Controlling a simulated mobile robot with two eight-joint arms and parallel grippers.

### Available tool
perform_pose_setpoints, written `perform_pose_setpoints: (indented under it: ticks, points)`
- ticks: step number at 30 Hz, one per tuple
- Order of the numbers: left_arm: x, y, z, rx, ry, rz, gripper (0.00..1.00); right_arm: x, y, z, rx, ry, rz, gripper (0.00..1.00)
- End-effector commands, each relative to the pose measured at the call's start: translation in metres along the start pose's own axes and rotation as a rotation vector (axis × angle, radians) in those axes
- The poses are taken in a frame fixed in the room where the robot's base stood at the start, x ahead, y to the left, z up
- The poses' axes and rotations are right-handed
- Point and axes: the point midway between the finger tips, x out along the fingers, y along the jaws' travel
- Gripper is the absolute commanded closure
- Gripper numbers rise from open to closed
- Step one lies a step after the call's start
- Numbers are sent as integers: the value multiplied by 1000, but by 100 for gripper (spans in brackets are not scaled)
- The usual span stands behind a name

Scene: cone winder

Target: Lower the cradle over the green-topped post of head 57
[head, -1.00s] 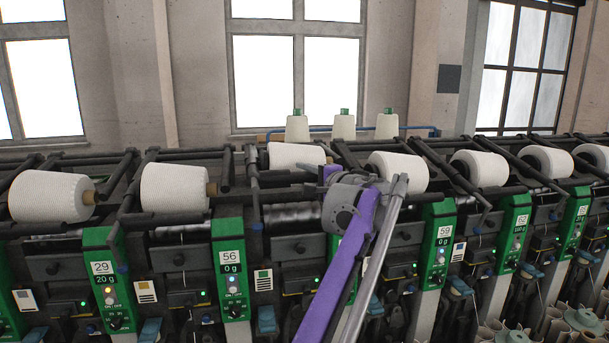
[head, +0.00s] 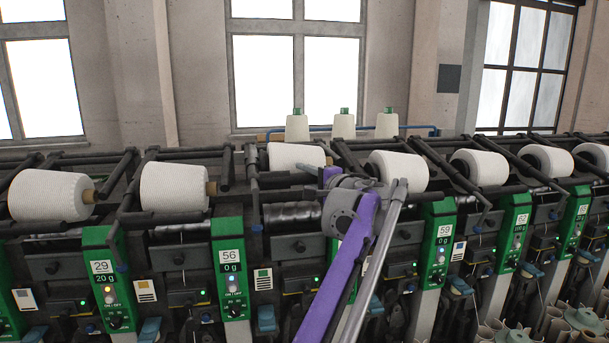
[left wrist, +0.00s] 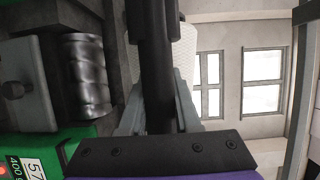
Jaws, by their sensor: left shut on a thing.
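The green-topped post of head 57 (left wrist: 70,139) shows at the lower left of the left wrist view, with its 57 label and a 400 g display. In the head view my arm hides most of it. My left gripper (left wrist: 157,112) is shut on the dark bar of the cradle (left wrist: 156,60), with a grey finger on each side. In the head view the fingertips and gripped bar are largely hidden behind my wrist. The white cone of head 57 (head: 294,156) lies behind and left of the wrist. My right gripper is not in view.
Neighbouring heads stand close on both sides: post 56 (head: 230,265) to the left and post 59 (head: 438,245) to the right, with cones and dark cradle bars. A ribbed metal drum (left wrist: 88,75) shows beside the bar. Three pale cones (head: 342,126) stand behind.

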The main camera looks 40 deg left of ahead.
Motion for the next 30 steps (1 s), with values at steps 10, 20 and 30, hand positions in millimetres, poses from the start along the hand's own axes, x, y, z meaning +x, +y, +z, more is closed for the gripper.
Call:
perform_pose_setpoints:
  ticks: [10, 20, 30]
  points:
    - [9, 71, -4, -68, 2, -171, 100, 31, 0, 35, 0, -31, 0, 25]
    - [9, 69, -4, -77, 2, -185, 100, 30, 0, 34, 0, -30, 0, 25]
    - [9, 69, -4, -76, 3, -185, 39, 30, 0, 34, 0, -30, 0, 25]
